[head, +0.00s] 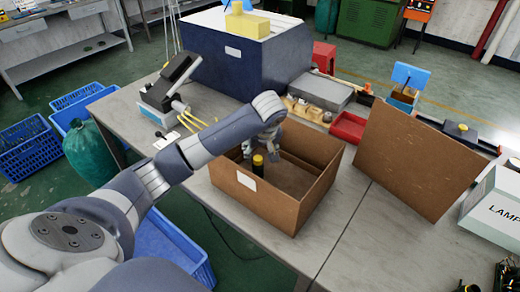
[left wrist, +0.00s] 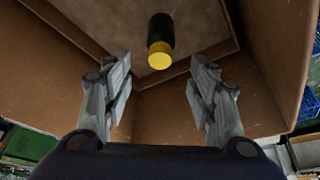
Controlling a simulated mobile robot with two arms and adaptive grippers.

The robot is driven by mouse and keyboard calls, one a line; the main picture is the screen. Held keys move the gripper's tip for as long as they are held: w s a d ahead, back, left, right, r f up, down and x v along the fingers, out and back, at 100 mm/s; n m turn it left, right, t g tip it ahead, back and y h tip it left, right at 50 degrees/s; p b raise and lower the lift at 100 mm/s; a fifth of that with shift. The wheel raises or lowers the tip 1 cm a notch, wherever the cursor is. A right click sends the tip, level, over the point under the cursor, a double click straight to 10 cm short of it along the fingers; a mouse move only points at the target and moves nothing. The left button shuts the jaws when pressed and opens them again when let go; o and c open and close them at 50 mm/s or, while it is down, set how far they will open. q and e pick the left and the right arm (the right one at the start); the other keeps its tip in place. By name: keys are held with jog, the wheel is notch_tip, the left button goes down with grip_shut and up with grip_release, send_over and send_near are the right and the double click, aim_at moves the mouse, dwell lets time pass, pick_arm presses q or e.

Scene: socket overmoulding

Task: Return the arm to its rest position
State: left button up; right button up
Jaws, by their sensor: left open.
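My left arm reaches in from the left in the head view, and its gripper (head: 265,147) points down into an open cardboard box (head: 262,204) on the table. The gripper is open and empty; its two fingers (left wrist: 158,92) show apart in the left wrist view. A black part with a yellow end (head: 258,162) stands in the box below the gripper. It also shows in the left wrist view (left wrist: 160,52), beyond the fingertips and apart from them. My right gripper is not in view.
A brown board (head: 417,157) stands right of the box. A dark blue machine (head: 240,70) and a red tray (head: 348,127) are behind it. A device with yellow cables (head: 168,95) stands back left. A white lamp carton (head: 496,212) is at the right. Blue crates (head: 30,147) sit on the floor.

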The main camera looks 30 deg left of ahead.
pick_arm(q)
jog(key=shift+v, duration=0.75)
